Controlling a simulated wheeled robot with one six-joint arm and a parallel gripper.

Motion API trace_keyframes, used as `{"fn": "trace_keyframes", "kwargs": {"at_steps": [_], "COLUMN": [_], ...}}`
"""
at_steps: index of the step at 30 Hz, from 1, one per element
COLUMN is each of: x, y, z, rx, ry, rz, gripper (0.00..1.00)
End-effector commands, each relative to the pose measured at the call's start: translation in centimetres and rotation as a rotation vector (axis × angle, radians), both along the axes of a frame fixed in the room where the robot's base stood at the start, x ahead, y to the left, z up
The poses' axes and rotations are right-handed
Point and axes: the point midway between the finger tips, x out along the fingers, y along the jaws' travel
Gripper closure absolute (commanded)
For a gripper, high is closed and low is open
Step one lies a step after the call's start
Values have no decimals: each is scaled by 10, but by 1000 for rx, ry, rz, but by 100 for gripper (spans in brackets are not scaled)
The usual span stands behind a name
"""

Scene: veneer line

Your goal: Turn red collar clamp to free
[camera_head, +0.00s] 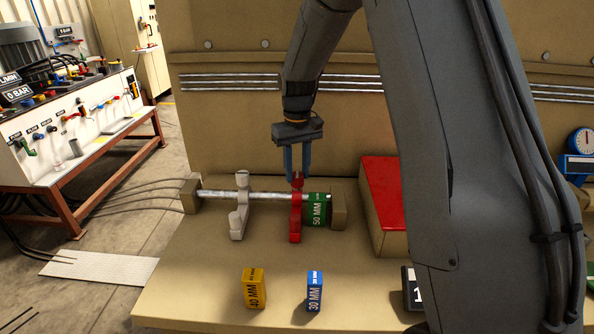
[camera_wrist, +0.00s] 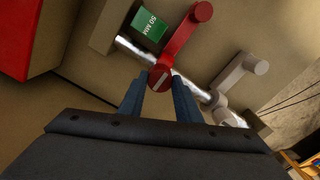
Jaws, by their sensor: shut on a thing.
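The red collar clamp (camera_head: 296,212) sits on a horizontal metal rod (camera_head: 268,196), with its arm hanging down toward the front. In the wrist view the red clamp (camera_wrist: 184,38) has a round knob with a pale slot line on top. My gripper (camera_head: 298,174) reaches down from above, its two blue fingers shut on the clamp's top knob. In the wrist view the fingers of my gripper (camera_wrist: 160,84) are on either side of that knob.
A grey clamp (camera_head: 240,212) is left on the rod, and a green 50 MM block (camera_head: 315,210) is right of the red clamp. Yellow 40 MM (camera_head: 254,288) and blue 30 MM (camera_head: 314,291) blocks stand in front. A red-topped box (camera_head: 383,190) is to the right.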

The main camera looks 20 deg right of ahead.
Motion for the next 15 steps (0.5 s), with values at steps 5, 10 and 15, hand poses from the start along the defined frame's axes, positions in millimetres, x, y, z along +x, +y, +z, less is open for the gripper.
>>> {"fn": "trace_keyframes", "kwargs": {"at_steps": [5, 10, 15], "x": [1, 1, 0], "y": [0, 0, 0], "z": [1, 1, 0], "rx": [-1, -1, 0], "ry": [-3, -2, -1], "rz": [1, 1, 0], "gripper": [66, 51, 51]}}
